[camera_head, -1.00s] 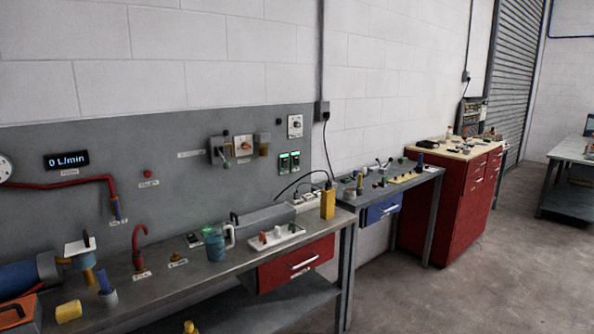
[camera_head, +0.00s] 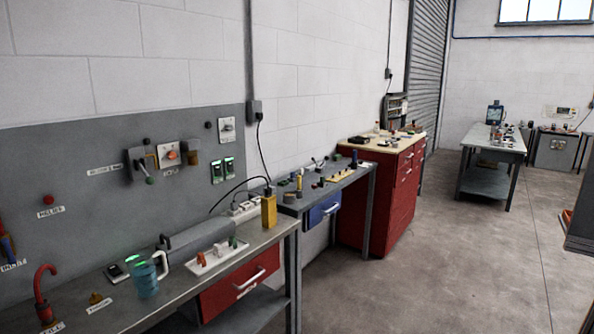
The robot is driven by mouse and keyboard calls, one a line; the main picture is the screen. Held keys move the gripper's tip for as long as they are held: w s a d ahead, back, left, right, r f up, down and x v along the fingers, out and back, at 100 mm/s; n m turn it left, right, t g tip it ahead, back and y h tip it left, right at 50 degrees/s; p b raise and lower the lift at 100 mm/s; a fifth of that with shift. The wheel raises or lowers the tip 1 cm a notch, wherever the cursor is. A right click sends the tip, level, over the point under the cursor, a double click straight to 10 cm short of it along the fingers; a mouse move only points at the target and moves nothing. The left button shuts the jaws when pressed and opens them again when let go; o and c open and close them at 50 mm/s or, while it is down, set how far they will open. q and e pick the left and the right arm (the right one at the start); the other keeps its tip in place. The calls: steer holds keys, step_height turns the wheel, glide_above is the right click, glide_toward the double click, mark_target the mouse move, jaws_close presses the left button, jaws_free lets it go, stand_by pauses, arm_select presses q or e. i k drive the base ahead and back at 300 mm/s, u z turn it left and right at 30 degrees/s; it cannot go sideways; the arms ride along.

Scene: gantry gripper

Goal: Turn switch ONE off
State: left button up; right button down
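I cannot read which control is switch ONE. Two small dark units with green faces sit side by side on the grey wall panel, a left green unit (camera_head: 216,173) and a right green unit (camera_head: 229,168). A white plate with a round dial (camera_head: 227,130) is above them. To their left are a box with a green-knobbed lever (camera_head: 143,166) and a white box with an orange-red knob (camera_head: 170,155). Their labels are too small to read. Neither of my grippers is in view.
The grey workbench (camera_head: 262,239) below the panel holds a blue-green mug (camera_head: 146,279), a yellow box (camera_head: 269,211) and a red hook (camera_head: 41,294). A second bench and a red cabinet (camera_head: 385,205) stand beyond.

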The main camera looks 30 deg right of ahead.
mark_target(217, 168)
steer(key=z, duration=0.8)
steer(key=i, duration=2.25)
steer(key=u, duration=1.25)
steer(key=i, duration=0.2)
steer(key=u, duration=0.3)
